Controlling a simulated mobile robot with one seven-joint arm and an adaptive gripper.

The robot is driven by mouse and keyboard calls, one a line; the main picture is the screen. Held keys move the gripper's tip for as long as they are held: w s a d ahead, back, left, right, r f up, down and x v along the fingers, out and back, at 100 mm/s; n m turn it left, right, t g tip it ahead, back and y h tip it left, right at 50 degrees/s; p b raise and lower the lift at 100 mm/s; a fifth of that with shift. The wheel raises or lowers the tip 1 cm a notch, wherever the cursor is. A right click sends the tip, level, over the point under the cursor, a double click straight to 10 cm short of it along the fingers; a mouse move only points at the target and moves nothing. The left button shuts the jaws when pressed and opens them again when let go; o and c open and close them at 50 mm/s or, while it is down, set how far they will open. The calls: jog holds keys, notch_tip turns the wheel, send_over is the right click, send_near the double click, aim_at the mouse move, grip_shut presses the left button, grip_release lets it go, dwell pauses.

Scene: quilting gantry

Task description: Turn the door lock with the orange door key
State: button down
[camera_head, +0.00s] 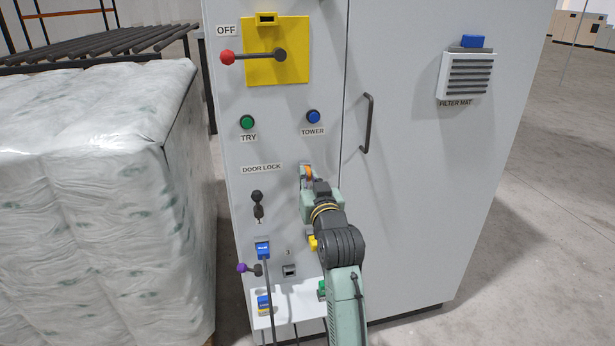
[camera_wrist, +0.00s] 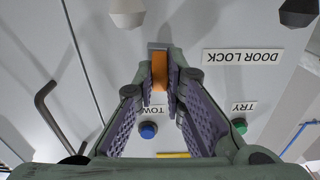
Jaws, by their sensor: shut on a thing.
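The orange door key (camera_head: 308,171) is between the fingertips of my gripper (camera_head: 306,178), in front of the grey cabinet face, just right of the DOOR LOCK label (camera_head: 261,168). In the wrist view the orange key (camera_wrist: 159,78) shows as a narrow orange strip between the two purple-padded fingers of my gripper (camera_wrist: 160,82), which is shut on it. The lock itself is mostly hidden behind the gripper and key. I cannot tell how far the key sits in it or how far it is turned.
A black-handled switch (camera_head: 257,205) and a blue plug (camera_head: 263,249) with a cable are left of my arm. The green TRY button (camera_head: 247,122) and blue TOWER button (camera_head: 313,116) are above. A door handle (camera_head: 368,122) stands out at right. A wrapped pallet load (camera_head: 95,200) stands left.

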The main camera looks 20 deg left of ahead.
jog(key=shift+f+n, duration=0.1)
jog(key=shift+n, duration=0.3)
jog(key=c, duration=2.1)
grip_release()
jog(key=shift+n, duration=0.3)
jog(key=shift+c, duration=0.2)
jog(key=o, duration=0.6)
jog(key=shift+c, duration=0.2)
jog(key=shift+s, duration=0.1)
